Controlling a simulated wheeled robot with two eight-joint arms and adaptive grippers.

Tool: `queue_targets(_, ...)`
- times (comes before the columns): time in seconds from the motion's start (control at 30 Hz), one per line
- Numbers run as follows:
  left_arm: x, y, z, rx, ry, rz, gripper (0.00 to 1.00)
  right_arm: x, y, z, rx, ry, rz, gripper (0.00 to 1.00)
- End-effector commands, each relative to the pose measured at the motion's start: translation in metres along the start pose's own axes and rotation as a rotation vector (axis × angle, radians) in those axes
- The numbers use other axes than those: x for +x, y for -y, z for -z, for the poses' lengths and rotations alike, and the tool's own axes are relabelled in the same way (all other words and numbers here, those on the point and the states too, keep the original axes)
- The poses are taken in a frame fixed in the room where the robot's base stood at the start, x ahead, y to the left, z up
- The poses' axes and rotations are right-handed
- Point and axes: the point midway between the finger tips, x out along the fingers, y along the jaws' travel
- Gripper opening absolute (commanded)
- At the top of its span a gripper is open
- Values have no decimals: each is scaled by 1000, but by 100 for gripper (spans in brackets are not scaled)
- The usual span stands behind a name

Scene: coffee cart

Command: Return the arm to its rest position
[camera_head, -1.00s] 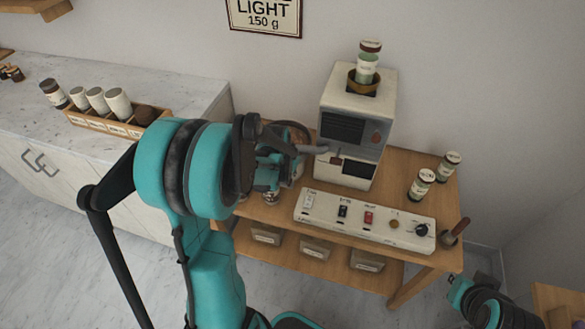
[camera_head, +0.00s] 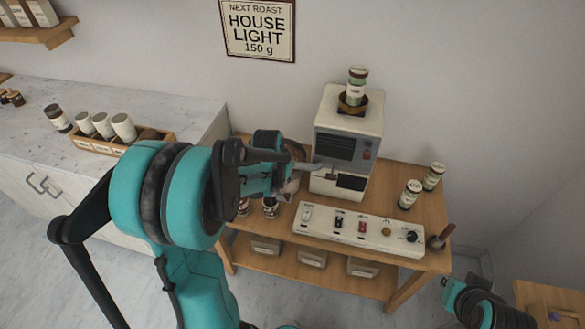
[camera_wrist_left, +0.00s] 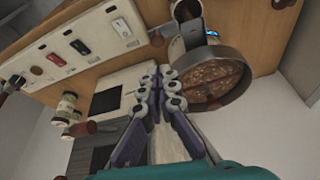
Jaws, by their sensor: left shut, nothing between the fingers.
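My left arm comes in from the left of the head view. Its teal and black links hide part of the cart. My left gripper (camera_head: 286,180) is just left of the white roaster machine (camera_head: 344,142), in front of a round pan partly hidden behind it. In the left wrist view the fingers (camera_wrist_left: 158,80) are shut with nothing between them. The round metal pan (camera_wrist_left: 213,80) there holds brown contents and lies beside the fingers. My right gripper cannot be made out; only a teal and black part of that arm shows at the lower right.
A white switch panel (camera_head: 358,231) lies along the cart's front. Two jars (camera_head: 411,194) stand on the right of the wooden cart (camera_head: 437,205). A jar (camera_head: 356,85) sits on top of the roaster. A wooden rack (camera_head: 92,145) with cups stands on the marble counter (camera_head: 185,103).

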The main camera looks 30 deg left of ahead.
Motion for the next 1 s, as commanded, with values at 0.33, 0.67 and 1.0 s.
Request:
queue_targets(0.33,-15,-10,-2,5,-14,1,0,1,0,-1,0,0,0,0)
queue_targets(0.67,-89,-74,-52,37,-128,1,0,17,0,-13,0,0,0,0)
queue_targets(1.0,-121,-117,-124,61,-247,-26,0,31,0,-22,0,0,0,0)
